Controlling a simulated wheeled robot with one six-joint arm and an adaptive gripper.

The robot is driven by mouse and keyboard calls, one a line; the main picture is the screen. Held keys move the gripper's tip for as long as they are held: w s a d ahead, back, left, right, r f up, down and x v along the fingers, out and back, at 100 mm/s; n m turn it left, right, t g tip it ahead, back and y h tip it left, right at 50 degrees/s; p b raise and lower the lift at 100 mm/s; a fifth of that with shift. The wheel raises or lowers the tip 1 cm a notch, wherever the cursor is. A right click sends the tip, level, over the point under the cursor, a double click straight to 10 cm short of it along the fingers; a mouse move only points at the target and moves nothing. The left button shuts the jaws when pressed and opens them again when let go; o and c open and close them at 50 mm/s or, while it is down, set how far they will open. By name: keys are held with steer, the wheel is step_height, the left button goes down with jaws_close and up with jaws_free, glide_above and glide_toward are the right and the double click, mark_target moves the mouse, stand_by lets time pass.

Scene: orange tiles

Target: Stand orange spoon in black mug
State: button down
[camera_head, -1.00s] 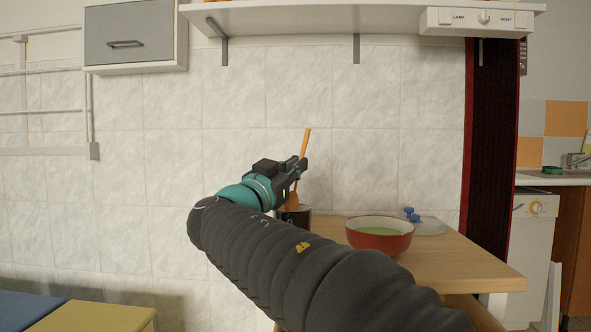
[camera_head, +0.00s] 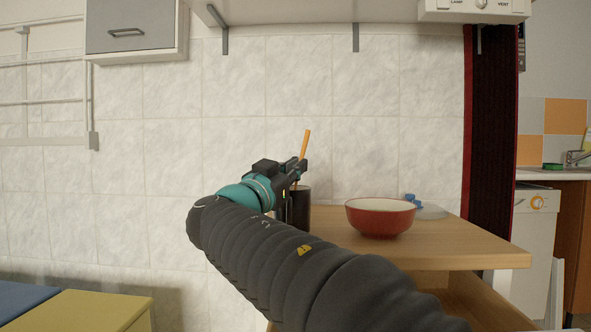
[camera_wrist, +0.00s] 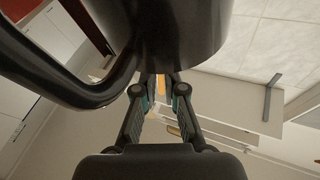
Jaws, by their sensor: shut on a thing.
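The orange spoon (camera_head: 305,144) is nearly upright, its handle rising above my gripper (camera_head: 299,170). My gripper is shut on the spoon. The black mug (camera_head: 303,208) stands on the wooden table just below the gripper, partly covered by my arm. The spoon's lower end is hidden at the mug's rim, so I cannot tell for sure how deep it is in the mug. In the wrist view the dark mug (camera_wrist: 180,35) fills the top, with its handle at left. A bit of orange spoon (camera_wrist: 161,85) shows between the fingertips.
A red bowl (camera_head: 380,218) stands on the wooden table (camera_head: 450,243) right of the mug. A clear lid or plate (camera_head: 432,211) with a blue item (camera_head: 411,199) lies behind it. The tiled wall is close behind. A white shelf (camera_head: 320,12) hangs above.

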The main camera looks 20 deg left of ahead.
steer(key=c, duration=1.2)
jaws_free()
steer(key=shift+r, duration=0.15)
step_height(320, 180, up, 10)
